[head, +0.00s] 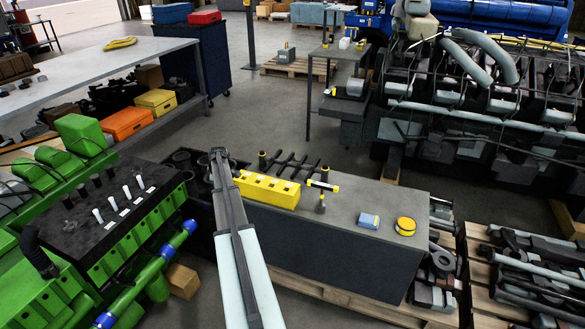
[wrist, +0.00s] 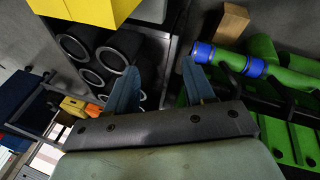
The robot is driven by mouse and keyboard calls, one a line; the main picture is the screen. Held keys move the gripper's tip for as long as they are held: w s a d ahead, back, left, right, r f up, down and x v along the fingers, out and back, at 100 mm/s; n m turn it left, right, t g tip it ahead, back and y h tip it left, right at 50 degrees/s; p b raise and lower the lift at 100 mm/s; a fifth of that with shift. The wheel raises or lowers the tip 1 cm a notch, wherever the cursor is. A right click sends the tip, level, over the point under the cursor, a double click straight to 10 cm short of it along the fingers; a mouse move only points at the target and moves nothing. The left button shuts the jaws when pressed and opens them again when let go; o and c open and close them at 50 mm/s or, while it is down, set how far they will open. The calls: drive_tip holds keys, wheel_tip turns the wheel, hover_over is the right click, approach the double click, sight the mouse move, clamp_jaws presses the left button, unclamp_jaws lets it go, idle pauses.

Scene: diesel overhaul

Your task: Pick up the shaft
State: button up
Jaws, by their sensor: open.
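A dark shaft-like part with several cross arms (head: 292,165) lies on the grey workbench (head: 375,265), behind a yellow block (head: 267,190). I take it for the shaft, but cannot be sure. My gripper is at the far end of my arm, left of the yellow block and apart from the dark part; its fingers are hard to make out in the head view. In the wrist view my gripper (wrist: 160,82) has two blue fingers spread apart with nothing between them. The dark part is not seen there; the yellow block (wrist: 85,10) shows at the upper left.
Dark cylinder liners (wrist: 118,48) stand left of the fingers; a green engine (wrist: 285,125) is at the right. A T-shaped tool (head: 322,186), a blue packet (head: 369,221) and a yellow round item (head: 405,226) stand on the workbench, with bare surface between them.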

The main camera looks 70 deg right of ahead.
drive_tip(key=s+d+r, duration=0.3)
drive_tip(key=d+r, duration=0.2)
drive_tip(key=d, duration=0.5)
drive_tip(key=m+t+y, duration=0.1)
drive_tip(key=m+y, duration=0.2)
drive_tip(key=m, duration=0.1)
approach(293, 163)
drive_tip(key=x, duration=0.6)
drive_tip(key=shift+w+f, duration=0.25)
drive_tip(key=shift+w, duration=0.05)
drive_tip(key=shift+x, duration=2.9)
drive_tip(key=shift+s+a, duration=0.15)
drive_tip(key=shift+s, duration=0.05)
drive_tip(key=shift+c, duration=0.4)
clamp_jaws()
